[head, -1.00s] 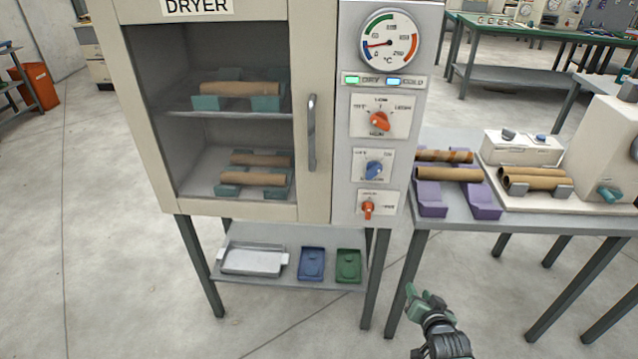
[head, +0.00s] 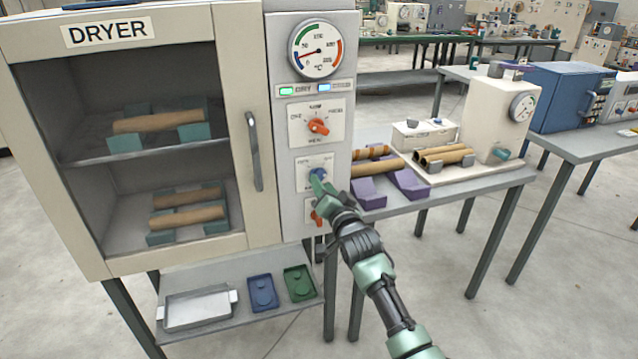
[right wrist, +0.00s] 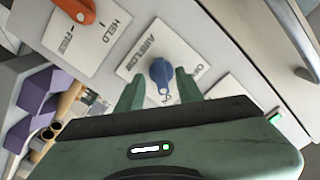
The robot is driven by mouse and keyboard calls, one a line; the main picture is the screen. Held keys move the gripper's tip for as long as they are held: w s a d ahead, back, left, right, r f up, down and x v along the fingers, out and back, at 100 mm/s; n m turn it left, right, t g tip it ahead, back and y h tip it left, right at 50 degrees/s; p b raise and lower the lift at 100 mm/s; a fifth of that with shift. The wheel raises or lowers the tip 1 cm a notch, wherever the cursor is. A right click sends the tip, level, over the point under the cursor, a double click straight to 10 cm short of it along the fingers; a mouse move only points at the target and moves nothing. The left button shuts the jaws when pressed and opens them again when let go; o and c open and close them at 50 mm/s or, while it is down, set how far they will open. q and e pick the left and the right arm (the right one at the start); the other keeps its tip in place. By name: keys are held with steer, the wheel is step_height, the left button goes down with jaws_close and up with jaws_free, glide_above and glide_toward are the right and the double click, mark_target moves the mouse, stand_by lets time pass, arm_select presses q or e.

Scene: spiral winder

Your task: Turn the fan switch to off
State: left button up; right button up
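The fan switch is a blue knob (right wrist: 160,74) on a white plate marked AIRFLOW, with OFF and ON labels, in the right wrist view. Its narrow grip seems to point to the ON label. In the head view, the blue knob (head: 318,174) is on the dryer's control panel, partly covered by my right gripper (head: 318,186). In the right wrist view my right gripper (right wrist: 158,88) is open, one finger on each side of the knob. I cannot tell if the fingers touch it. My left gripper is not in view.
An orange knob (right wrist: 76,10) marked HELD and FREE sits close beside the switch. A larger orange knob (head: 318,126) is above it. The dryer door handle (head: 254,152) is to the left. A table with purple holders (head: 368,192) and tubes stands to the right.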

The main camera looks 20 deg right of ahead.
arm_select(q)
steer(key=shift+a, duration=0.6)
arm_select(e)
steer(key=shift+w+a, duration=0.15)
steer(key=shift+w, duration=0.95)
jaws_close()
arm_select(q)
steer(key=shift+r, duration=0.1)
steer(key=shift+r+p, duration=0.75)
steer(key=shift+p, duration=0.05)
arm_select(e)
steer(key=shift+d+n, duration=0.15)
steer(key=shift+n, duration=3.8)
steer(key=shift+d+n, duration=0.15)
steer(key=shift+n, duration=3.8)
